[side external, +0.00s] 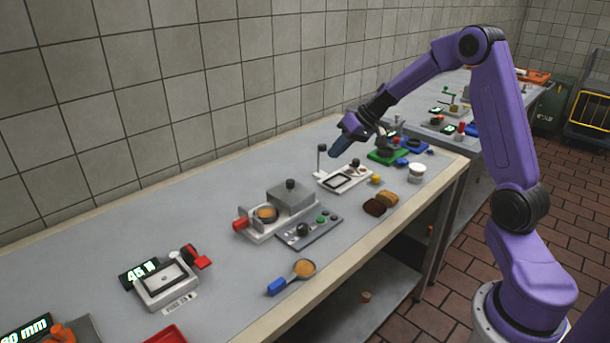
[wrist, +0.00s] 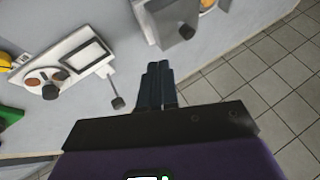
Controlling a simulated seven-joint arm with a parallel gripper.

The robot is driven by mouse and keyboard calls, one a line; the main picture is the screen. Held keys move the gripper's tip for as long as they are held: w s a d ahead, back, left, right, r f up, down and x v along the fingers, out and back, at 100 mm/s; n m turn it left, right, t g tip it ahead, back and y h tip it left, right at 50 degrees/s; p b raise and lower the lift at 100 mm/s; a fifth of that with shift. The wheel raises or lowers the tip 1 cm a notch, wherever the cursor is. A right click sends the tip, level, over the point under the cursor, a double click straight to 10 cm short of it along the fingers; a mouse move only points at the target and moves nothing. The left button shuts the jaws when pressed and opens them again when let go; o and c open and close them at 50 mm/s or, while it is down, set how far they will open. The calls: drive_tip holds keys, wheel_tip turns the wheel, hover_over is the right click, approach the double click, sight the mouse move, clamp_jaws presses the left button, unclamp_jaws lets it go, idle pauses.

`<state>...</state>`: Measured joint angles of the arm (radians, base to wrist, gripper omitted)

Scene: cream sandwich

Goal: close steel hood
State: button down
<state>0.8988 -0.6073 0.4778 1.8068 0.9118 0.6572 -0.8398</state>
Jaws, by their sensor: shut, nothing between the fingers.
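The steel hood (side external: 292,198) is a grey box with a black knob on top. It stands on a pale base (side external: 262,236), to the right of a round orange-filled piece (side external: 266,213), which is uncovered. In the wrist view the hood (wrist: 171,18) is at the top edge, partly cut off, with its dark knob showing. My gripper (side external: 335,152) is shut and empty, in the air above the bench's back part, right of the hood and apart from it. Its fingers (wrist: 159,68) point towards the hood in the wrist view.
A white device with a black frame (side external: 345,179) and an upright black-knobbed lever (side external: 321,158) stand near my gripper. A control panel (side external: 310,229) lies in front of the hood. A blue-handled ladle (side external: 292,277) and brown pieces (side external: 380,203) lie near the front edge.

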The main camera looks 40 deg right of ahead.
approach(304, 189)
drive_tip(key=w+f, duration=0.3)
drive_tip(key=a, duration=0.1)
drive_tip(key=w+a, duration=0.1)
drive_tip(key=shift+w+a+f, duration=0.15)
drive_tip(key=shift+w+a, duration=0.1)
drive_tip(key=shift+a, duration=0.05)
drive_tip(key=shift+w+a, duration=0.2)
drive_tip(key=shift+a, duration=0.35)
drive_tip(key=a, duration=1)
drive_tip(key=shift+s+a, duration=0.1)
